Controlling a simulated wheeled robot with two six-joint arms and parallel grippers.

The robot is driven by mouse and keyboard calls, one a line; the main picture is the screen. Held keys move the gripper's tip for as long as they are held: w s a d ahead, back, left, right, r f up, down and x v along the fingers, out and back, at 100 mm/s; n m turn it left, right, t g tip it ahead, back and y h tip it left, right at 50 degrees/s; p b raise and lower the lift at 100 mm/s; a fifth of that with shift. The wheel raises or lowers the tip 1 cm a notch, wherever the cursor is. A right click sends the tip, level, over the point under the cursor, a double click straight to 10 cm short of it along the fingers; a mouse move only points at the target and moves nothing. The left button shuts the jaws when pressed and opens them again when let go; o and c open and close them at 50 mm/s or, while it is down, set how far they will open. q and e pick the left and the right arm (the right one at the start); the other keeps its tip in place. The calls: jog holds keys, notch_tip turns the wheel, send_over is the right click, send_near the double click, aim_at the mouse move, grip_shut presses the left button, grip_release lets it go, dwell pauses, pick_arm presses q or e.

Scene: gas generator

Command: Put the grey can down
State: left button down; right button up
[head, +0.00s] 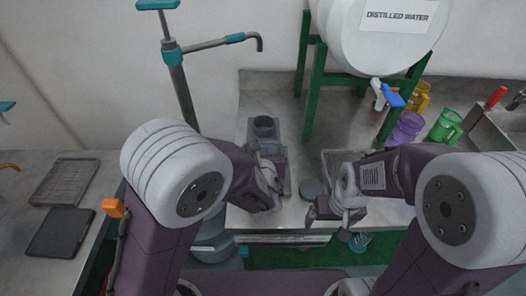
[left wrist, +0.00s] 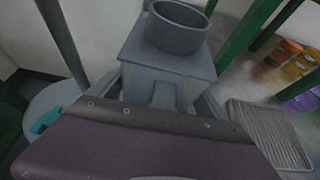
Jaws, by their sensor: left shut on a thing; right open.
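The grey can (head: 263,130) is a boxy dark grey body with a wide round open neck on top. It stands upright over the middle counter in the head view, and in the left wrist view its body (left wrist: 168,62) fills the upper middle. My left gripper (head: 270,178) is at its near side, shut on the can's narrow near part (left wrist: 165,96); the fingers are partly hidden by the wrist. I cannot tell whether the can's bottom touches the counter. My right gripper (head: 338,217) is open and empty near the counter's front edge.
A dark round disc (head: 312,188) lies on the counter (head: 262,92) between my grippers. A green stand (head: 313,95) carries the distilled water tank (head: 378,32). A spray bottle (head: 379,95) and purple (head: 407,128) and green (head: 446,126) mugs are right.

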pick_arm(q)
grip_release()
jog(key=shift+s, duration=0.1)
pick_arm(e)
jog(key=shift+r+p, duration=0.65)
jog(key=shift+r, duration=0.05)
jog(key=shift+f+b, duration=0.55)
jog(key=shift+b, duration=0.05)
jog(key=shift+f, duration=0.1)
pick_arm(q)
jog(key=v, duration=1.2)
